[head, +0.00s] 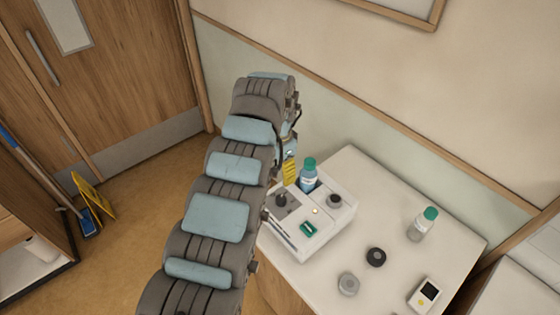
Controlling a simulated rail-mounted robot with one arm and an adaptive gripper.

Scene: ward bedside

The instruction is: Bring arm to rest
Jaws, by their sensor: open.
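My arm, with grey ribbed links and pale blue covers, rises from the bottom centre of the head view and bends over at its top. Its far end turns down behind the upper links, beside the bedside cabinet. I see nothing held.
A white box (318,238) on the white cabinet top (400,207) holds a blue bottle with a green cap (309,177). A clear bottle (417,232), a black disc (376,257), a grey disc (348,285) and a white meter (426,295) stand clear of it. A yellow floor sign (93,197) stands left.

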